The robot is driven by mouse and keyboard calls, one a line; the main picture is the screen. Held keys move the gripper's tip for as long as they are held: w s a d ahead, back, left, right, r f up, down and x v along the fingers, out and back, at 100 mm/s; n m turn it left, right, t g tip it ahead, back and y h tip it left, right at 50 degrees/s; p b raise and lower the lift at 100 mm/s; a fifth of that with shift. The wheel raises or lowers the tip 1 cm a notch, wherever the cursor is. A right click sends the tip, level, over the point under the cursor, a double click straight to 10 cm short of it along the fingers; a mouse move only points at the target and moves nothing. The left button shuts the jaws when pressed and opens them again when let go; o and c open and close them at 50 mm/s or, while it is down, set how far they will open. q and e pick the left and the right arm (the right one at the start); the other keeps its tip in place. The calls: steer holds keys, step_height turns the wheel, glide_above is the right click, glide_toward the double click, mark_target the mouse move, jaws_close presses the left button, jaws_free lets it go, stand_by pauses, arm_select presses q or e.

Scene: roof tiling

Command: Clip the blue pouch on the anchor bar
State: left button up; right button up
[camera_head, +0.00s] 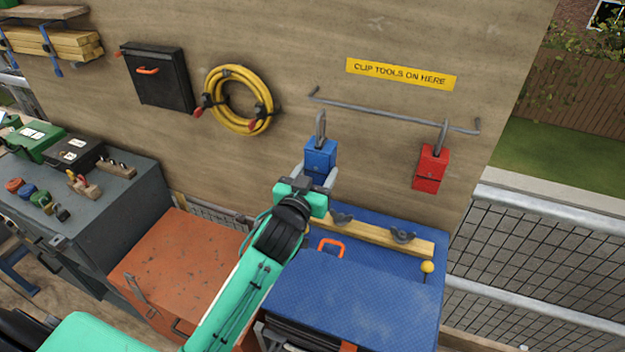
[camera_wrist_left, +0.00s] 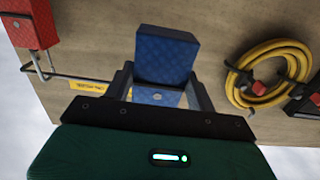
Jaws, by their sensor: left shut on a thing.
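The blue pouch (camera_head: 320,155) has a grey metal clip on top and is upright in front of the wall panel. My left gripper (camera_head: 316,174) is shut on it from below, with a finger on each side. The pouch also shows between the fingers in the left wrist view (camera_wrist_left: 166,55). The grey anchor bar (camera_head: 390,112) runs across the panel. The top of the pouch's clip appears just below the bar's left end; I cannot tell whether they touch. My right gripper is not in view.
A red pouch (camera_head: 430,168) hangs by its clip near the bar's right end. A yellow sign (camera_head: 400,74) is above the bar. A coiled yellow hose (camera_head: 238,100) and black case (camera_head: 158,77) hang to the left. A blue chest (camera_head: 350,295) stands below.

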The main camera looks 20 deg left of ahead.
arm_select(q)
steer(key=w, duration=0.4)
steer(key=shift+d+b, duration=0.1)
steer(key=shift+b, duration=0.3)
steer(key=shift+w, duration=0.8)
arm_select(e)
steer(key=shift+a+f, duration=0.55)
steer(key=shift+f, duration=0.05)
arm_select(q)
steer(key=shift+r, duration=0.1)
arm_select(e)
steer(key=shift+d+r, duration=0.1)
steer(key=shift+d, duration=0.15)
arm_select(q)
steer(key=shift+s, duration=0.1)
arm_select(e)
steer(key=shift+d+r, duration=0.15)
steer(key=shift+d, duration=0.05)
arm_select(q)
steer(key=shift+w, duration=0.25)
steer(key=shift+w, duration=0.55)
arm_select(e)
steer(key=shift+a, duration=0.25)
